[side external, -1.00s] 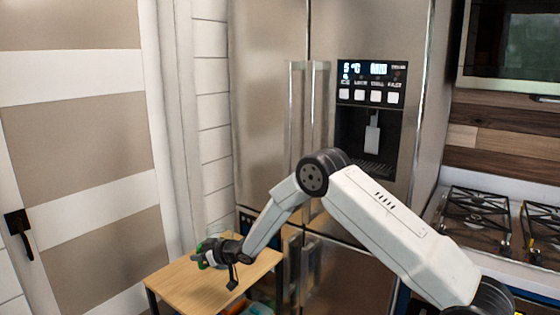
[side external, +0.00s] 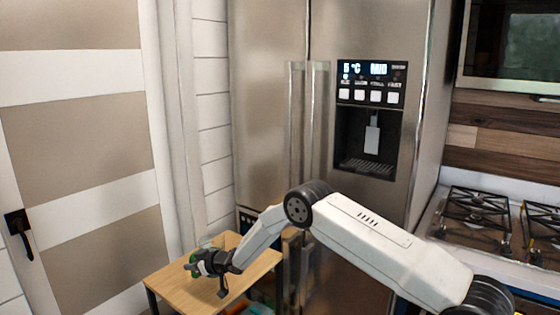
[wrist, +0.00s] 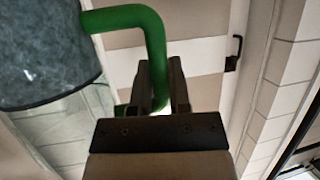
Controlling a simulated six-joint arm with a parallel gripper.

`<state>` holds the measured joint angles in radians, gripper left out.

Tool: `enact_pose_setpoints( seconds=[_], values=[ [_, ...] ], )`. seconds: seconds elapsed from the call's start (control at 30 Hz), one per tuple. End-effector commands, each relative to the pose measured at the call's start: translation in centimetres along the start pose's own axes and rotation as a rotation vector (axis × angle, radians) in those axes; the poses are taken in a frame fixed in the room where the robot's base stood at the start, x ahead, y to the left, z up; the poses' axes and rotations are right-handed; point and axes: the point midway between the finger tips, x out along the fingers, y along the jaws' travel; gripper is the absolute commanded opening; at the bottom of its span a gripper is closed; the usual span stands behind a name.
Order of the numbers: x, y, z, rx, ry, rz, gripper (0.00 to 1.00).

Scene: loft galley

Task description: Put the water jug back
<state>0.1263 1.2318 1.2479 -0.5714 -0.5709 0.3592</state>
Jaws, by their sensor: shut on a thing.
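The water jug has a dark, speckled grey-blue body (wrist: 45,50) and a green handle (wrist: 150,35) in the wrist view, where the body is cut off at the top left. My gripper (wrist: 160,85) is shut on the green handle, beside the body. In the side external view my gripper (side external: 200,262) is at the small wooden table (side external: 180,287). A bit of the jug's green (side external: 193,259) shows at its fingers, and the rest is mostly hidden. I cannot tell whether the jug touches the tabletop.
A steel fridge (side external: 265,110) with a water dispenser (side external: 370,140) stands behind the table. A panelled door (side external: 80,140) is at the left, and a gas hob (side external: 478,210) is at the right. Coloured items lie below the table's right side, only partly visible.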

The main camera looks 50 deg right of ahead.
Motion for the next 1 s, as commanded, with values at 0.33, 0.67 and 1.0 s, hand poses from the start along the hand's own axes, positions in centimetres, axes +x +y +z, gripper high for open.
enact_pose_setpoints(
  seconds=[0.33, 0.67, 1.0],
  values=[
    [1.2, 0.0, 2.6, -0.001, 0.001, 0.000, 0.00],
    [1.3, 0.0, 2.7, -0.001, 0.002, 0.000, 0.00],
    [1.3, 0.0, 3.1, 0.000, -0.001, 0.000, 0.58]
  ],
)
